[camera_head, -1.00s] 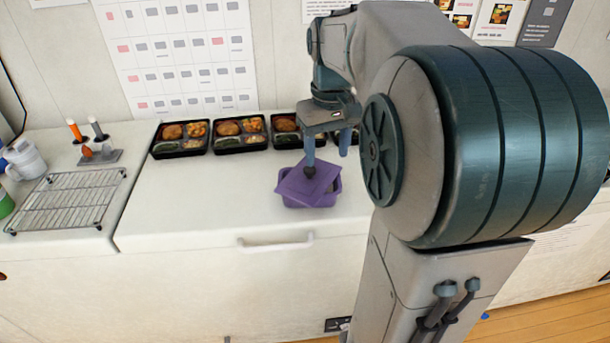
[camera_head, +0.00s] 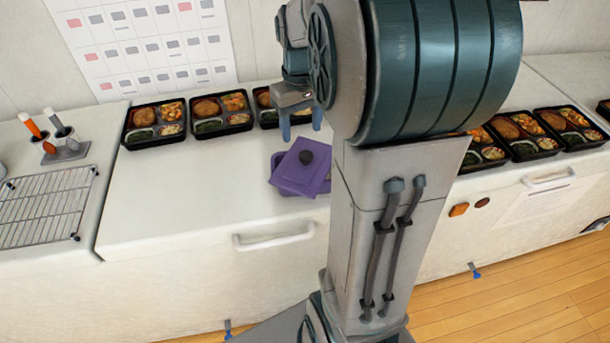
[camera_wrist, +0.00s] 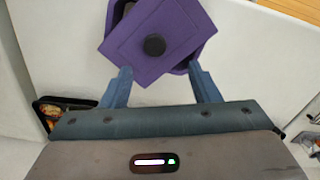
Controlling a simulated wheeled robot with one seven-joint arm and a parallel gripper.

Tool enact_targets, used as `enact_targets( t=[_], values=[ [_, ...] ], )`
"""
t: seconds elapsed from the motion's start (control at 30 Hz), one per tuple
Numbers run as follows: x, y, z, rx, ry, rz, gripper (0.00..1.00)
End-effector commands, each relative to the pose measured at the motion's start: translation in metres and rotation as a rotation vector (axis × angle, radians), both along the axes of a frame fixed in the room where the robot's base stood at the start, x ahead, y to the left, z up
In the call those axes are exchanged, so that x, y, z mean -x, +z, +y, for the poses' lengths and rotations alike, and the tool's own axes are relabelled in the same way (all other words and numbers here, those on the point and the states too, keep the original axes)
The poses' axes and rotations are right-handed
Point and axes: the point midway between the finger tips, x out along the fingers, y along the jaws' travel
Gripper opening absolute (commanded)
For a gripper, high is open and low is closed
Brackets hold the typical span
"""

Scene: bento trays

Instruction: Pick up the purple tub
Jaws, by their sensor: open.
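In the wrist view the lid (camera_wrist: 125,42) hides most of the tub (camera_wrist: 193,62). My gripper (camera_head: 301,122) is open and empty, just behind the tub in the head view. In the wrist view the fingertips of my gripper (camera_wrist: 160,72) appear at either side of the lid's near corner; contact cannot be told.
Bento trays (camera_head: 155,124) with food line the back of the counter, and several more (camera_head: 528,135) stand to the right. A wire rack (camera_head: 45,205) and a small holder (camera_head: 62,148) are at left. Counter left of the tub is clear.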

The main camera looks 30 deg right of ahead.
Motion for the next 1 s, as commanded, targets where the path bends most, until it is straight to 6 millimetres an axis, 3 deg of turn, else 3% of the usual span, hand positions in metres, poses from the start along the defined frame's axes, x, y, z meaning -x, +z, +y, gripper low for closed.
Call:
enact_targets(
  t=[0.27, 0.5, 0.8, 0.87, 1.0],
  values=[
    [0.003, -0.022, -0.003, -0.001, -0.001, 0.003, 0.56],
    [0.006, -0.057, -0.007, -0.001, -0.001, 0.002, 0.56],
    [0.006, -0.063, -0.007, 0.000, 0.000, -0.001, 0.56],
    [0.006, -0.063, -0.007, 0.000, 0.000, -0.001, 0.45],
    [0.006, -0.063, -0.007, 0.000, 0.000, -0.001, 0.06]
  ],
)
